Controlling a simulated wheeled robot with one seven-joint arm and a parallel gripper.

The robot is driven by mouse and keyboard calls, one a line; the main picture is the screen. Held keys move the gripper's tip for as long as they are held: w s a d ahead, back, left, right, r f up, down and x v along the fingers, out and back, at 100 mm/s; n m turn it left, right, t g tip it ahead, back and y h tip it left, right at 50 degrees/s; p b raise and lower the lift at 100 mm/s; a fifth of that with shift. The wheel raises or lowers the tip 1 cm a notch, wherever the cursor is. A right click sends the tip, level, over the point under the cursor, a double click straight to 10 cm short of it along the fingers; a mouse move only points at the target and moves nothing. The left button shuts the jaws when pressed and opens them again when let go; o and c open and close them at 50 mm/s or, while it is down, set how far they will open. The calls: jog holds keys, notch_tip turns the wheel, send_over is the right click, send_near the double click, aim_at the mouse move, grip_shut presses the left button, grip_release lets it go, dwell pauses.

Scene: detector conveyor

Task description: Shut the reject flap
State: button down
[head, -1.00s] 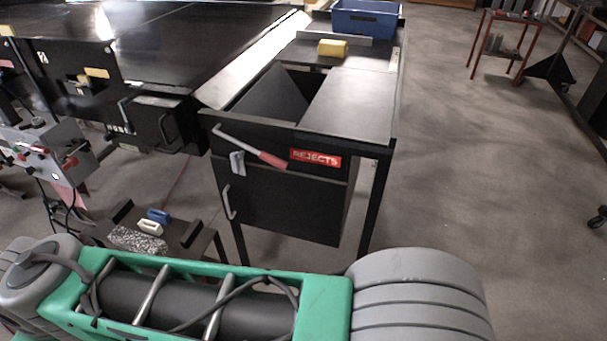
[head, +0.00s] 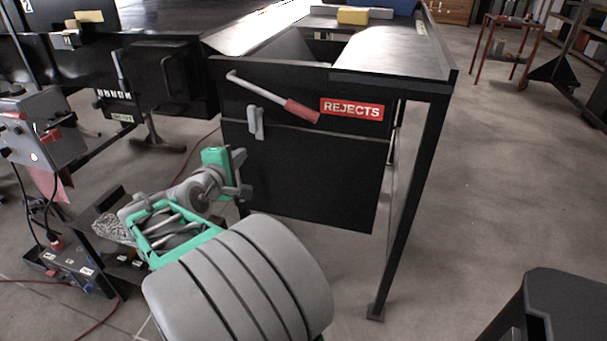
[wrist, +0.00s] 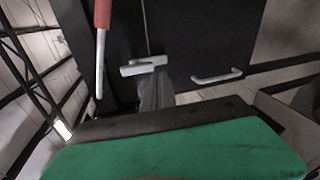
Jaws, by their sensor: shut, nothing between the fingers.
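The reject cabinet (head: 300,180) is black with a red REJECTS label (head: 352,109). The lever on its front has a grey rod and a red grip (head: 302,111), and slopes down to the right. The red grip also shows at upper left in the wrist view (wrist: 102,14). In the top, a dark opening (head: 322,51) shows beside a dark sloping plate (head: 280,50), perhaps the flap. My gripper (head: 243,178) is shut and empty, in front of the cabinet door below the lever. In the wrist view its grey fingers (wrist: 155,90) appear close to the pale latch (wrist: 143,66); contact cannot be told.
The pale latch (head: 256,122) sits below the lever. A door handle (wrist: 217,76) shows in the wrist view. A yellow block (head: 353,16) lies on top behind the opening. A grey control box (head: 40,130) stands at left. The floor at right is mostly open.

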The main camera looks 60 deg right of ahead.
jog(key=s+d+f+n+g+h+b, duration=0.4)
jog(key=s+d+f+n+h+b, duration=0.4)
jog(key=b, duration=0.4)
jog(key=shift+n, duration=0.7)
jog(key=d+r+p, duration=0.1)
jog(key=d+r, duration=0.1)
jog(key=r, duration=0.1)
jog(key=s+d+r, duration=0.1)
jog(key=d+r, duration=0.1)
jog(key=r, duration=0.1)
jog(key=s+d+r+p, duration=0.1)
jog(key=d+r, duration=0.2)
jog(key=shift+s+r+p, duration=0.15)
jog(key=shift+r+p, duration=0.2)
